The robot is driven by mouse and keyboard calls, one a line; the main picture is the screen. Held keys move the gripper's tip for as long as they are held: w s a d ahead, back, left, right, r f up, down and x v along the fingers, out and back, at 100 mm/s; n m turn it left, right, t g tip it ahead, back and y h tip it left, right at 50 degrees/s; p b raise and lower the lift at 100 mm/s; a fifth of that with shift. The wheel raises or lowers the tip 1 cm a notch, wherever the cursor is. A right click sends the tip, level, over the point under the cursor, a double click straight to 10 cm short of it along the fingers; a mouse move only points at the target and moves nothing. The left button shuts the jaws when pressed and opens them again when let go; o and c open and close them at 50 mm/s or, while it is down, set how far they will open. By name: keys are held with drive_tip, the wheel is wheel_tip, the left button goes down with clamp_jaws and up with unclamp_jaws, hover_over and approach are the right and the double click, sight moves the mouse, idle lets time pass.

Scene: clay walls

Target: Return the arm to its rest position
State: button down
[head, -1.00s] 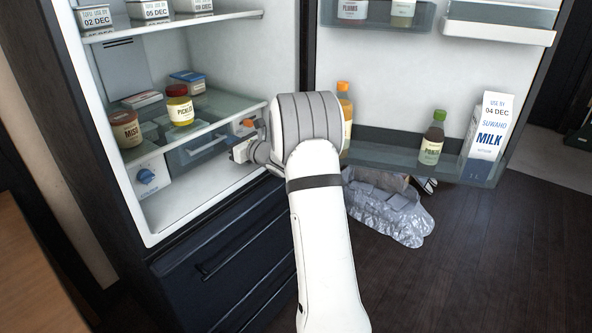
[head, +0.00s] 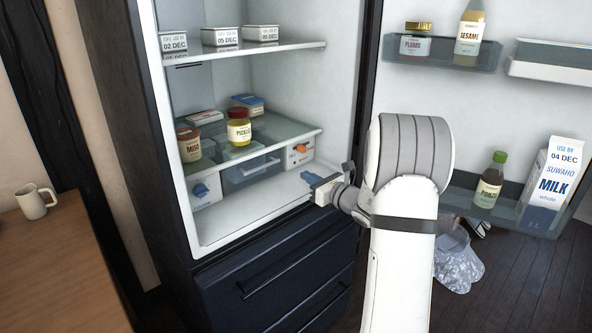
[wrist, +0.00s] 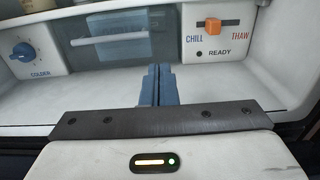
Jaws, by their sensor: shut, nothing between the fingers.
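My gripper (head: 311,180) is at the lower opening of the fridge, above its floor. Its two blue fingers (wrist: 156,85) are together with nothing between them in the wrist view. Behind them is the clear drawer (wrist: 110,38) with a pale handle. My white arm stands in front of the open door and hides part of its lower shelf.
The fridge door is open at the right, with the milk carton (head: 553,185) and a green-capped bottle (head: 489,181) on its shelf. Jars stand on the glass shelf (head: 285,128). A mug (head: 35,202) stands on the wooden counter (head: 60,260). A plastic bag (head: 457,262) lies on the floor.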

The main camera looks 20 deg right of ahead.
drive_tip(key=s+a+r+n+g+y+p, duration=0.1)
drive_tip(key=s+a+r+n+g+p, duration=0.55)
drive_tip(key=s+a+n, duration=0.3)
drive_tip(key=s+a+r+n+g+y+p, duration=0.2)
drive_tip(key=s+a+r+n+g+p, duration=0.5)
drive_tip(key=s+a, duration=0.4)
drive_tip(key=s+d+r+n+h+p, duration=0.2)
drive_tip(key=s+r+n+h+p, duration=0.2)
drive_tip(key=s+n, duration=0.3)
drive_tip(key=s+d+r+n+h+p, duration=0.3)
drive_tip(key=s+r+n+h+p, duration=0.1)
drive_tip(key=s+n, duration=0.4)
drive_tip(key=shift+s+r+h+p, duration=0.25)
drive_tip(key=shift+s+h+p, duration=0.25)
drive_tip(key=shift+h+p, duration=0.4)
drive_tip(key=shift+g, duration=0.25)
